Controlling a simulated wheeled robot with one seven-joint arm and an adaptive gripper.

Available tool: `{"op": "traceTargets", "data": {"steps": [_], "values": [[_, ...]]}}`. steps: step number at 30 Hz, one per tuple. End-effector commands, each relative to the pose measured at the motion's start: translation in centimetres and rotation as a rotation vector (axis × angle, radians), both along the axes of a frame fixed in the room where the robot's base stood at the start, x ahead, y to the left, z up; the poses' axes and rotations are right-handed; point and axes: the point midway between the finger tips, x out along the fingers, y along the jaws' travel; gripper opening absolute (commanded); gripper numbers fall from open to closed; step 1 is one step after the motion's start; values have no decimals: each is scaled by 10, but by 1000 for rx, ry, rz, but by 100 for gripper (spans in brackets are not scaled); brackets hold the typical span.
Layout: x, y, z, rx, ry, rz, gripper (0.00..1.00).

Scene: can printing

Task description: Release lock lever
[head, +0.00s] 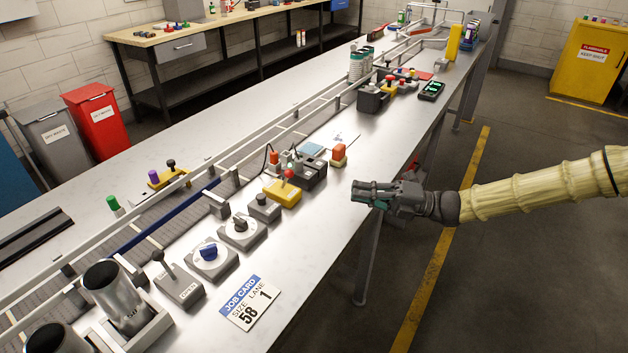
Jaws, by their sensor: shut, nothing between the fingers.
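A grey box with a black-knobbed lever (165,264) stands at the front left of the long bench. Small labels are on its top; one seems to read OPEN. The lever tilts toward the upper left. It looks like the lock lever, but I cannot read its other label. My gripper (354,193) is shut and empty, near the bench's right edge, well to the right of and farther back than this lever. It points left and touches nothing that I can see. A yellow block with a red-knobbed lever (283,192) is nearer my gripper.
A row of controls includes a blue knob (209,253), a black dial (240,229) and a grey button box (264,206). A metal can (118,298) sits in a holder at front left. The job card (250,303) lies flat, showing size 58, lane 1. Bare bench lies right of the controls.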

Motion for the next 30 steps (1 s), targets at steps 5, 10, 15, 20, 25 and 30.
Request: {"op": "traceTargets", "data": {"steps": [5, 10, 15, 20, 25, 30], "values": [[2, 13, 2, 0, 1, 0, 0], [6, 37, 7, -1, 1, 0, 0], [10, 64, 11, -1, 0, 0, 0], [14, 90, 16, 0, 0, -2, 0], [18, 113, 19, -2, 1, -3, 0], [21, 127, 21, -1, 0, -5, 0]]}}
